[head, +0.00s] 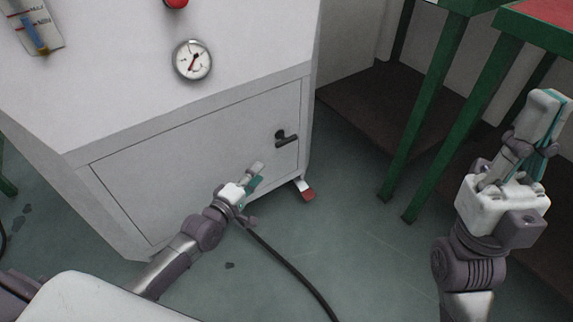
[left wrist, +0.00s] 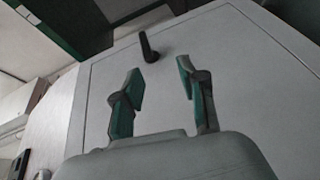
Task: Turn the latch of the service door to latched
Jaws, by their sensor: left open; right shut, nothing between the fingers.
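The service door (head: 200,165) is a pale grey panel low on the front of the machine cabinet, and it sits flush in its frame. Its latch (head: 286,138) is a dark handle near the door's upper right corner, lying about level and pointing right in the head view. The latch also shows in the left wrist view (left wrist: 149,47), beyond the fingertips. My left gripper (head: 257,173) is open and empty in front of the door, below and left of the latch, not touching it. Its spread fingers show in the left wrist view (left wrist: 160,75). My right gripper (head: 552,120) is shut and empty at the far right.
A round gauge (head: 192,60) and a red knob (head: 176,3) are on the cabinet above the door. A red-tipped foot (head: 307,194) sticks out at the cabinet's lower right. A black hose (head: 290,268) lies on the floor. Green table legs (head: 425,110) stand to the right.

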